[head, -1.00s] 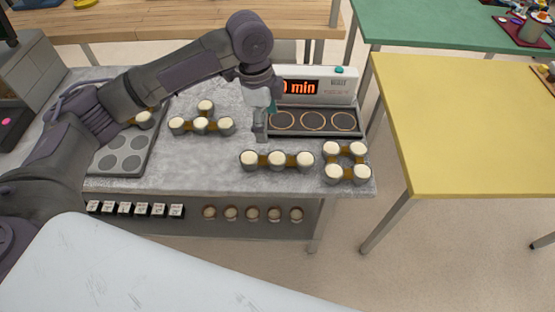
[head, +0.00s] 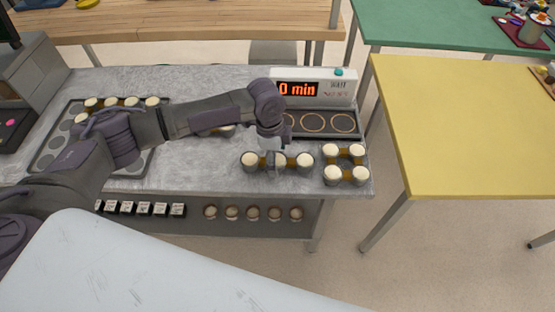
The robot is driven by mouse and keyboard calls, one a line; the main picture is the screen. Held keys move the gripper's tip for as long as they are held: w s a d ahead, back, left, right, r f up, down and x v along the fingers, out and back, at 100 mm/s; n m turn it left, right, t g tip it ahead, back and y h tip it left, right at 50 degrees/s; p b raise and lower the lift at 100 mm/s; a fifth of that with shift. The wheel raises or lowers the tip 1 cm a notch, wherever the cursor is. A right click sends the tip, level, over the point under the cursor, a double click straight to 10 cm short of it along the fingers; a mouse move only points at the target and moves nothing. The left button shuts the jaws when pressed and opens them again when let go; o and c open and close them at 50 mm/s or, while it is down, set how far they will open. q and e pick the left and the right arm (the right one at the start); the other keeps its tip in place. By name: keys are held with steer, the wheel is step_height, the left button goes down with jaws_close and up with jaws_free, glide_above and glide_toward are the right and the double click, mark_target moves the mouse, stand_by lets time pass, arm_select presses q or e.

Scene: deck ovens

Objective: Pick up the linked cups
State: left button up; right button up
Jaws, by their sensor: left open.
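A row of three linked cups (head: 304,162) with pale tops and brown links lies on the grey stone counter near its front edge. My left gripper (head: 273,160) is open, pointing down over the middle cup of this row; whether it touches the cup is hard to tell. A square group of linked cups (head: 345,174) sits just to the right. Another linked group (head: 222,131) is mostly hidden behind my left arm. A further row of linked cups (head: 122,103) sits in the dark muffin tray (head: 45,160) at left. My right gripper is not in view.
A device with a red "0 min" display (head: 300,90) and three ringed places (head: 313,123) stands at the back right of the counter (head: 200,180). A yellow table (head: 470,130) is to the right, a green one (head: 430,25) behind.

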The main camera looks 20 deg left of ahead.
arm_select(q)
steer(key=shift+c, duration=0.5)
steer(key=c, duration=1.3)
